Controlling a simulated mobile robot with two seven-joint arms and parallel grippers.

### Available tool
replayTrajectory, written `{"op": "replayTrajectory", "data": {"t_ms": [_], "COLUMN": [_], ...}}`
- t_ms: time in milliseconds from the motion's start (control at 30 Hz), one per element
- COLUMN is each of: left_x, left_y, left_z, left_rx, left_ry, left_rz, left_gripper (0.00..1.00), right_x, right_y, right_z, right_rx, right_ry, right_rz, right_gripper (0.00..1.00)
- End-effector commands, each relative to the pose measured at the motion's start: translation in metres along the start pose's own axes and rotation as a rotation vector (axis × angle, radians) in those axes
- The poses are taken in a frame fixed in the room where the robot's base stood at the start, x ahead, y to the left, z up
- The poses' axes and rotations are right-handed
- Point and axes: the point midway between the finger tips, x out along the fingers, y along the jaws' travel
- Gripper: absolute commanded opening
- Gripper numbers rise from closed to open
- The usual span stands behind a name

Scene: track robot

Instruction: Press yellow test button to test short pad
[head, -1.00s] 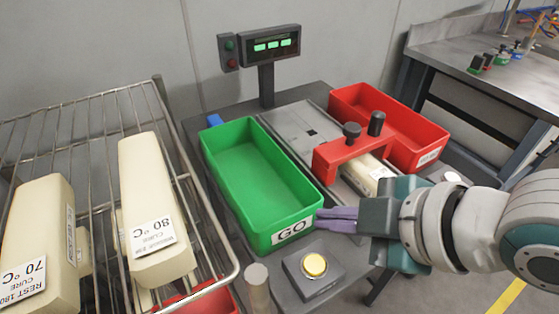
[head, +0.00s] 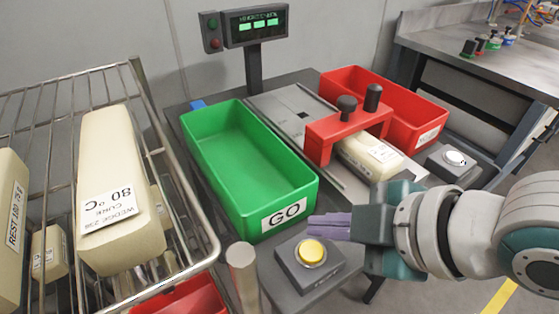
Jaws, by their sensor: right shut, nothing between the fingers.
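The yellow test button (head: 311,252) sits on a dark grey box at the front of the bench. My right gripper (head: 312,226) is shut and empty, its purple fingertips just above and behind the button, seemingly apart from it. A cream pad (head: 369,157) lies under the red bridge-like fixture (head: 330,133) on the grey test bed. It is partly hidden by the fixture. My left gripper is not in view.
An empty green GO bin (head: 241,165) stands left of the fixture, a red bin (head: 412,110) right of it. A white button (head: 454,158) is at the right. A display (head: 257,25) stands behind. A wire rack (head: 193,262) with cream pads fills the left.

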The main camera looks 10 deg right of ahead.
Motion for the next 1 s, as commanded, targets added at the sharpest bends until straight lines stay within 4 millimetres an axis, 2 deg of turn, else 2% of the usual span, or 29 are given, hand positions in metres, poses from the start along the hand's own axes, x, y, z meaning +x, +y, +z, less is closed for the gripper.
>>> {"op": "replayTrajectory", "data": {"t_ms": [33,200,1000], "left_x": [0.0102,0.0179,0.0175], "left_y": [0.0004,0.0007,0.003], "left_z": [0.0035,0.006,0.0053], "left_rx": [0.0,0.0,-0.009], "left_ry": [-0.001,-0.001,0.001], "left_rz": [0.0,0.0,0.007], "left_gripper": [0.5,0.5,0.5], "right_x": [0.0087,0.0175,0.018], "right_y": [-0.0064,-0.0127,-0.013], "right_z": [0.0067,0.0138,0.0144], "right_rx": [0.001,0.003,0.004], "right_ry": [-0.001,-0.003,-0.003], "right_rz": [0.0,0.002,0.003], "right_gripper": [0.0,0.0,0.0]}}
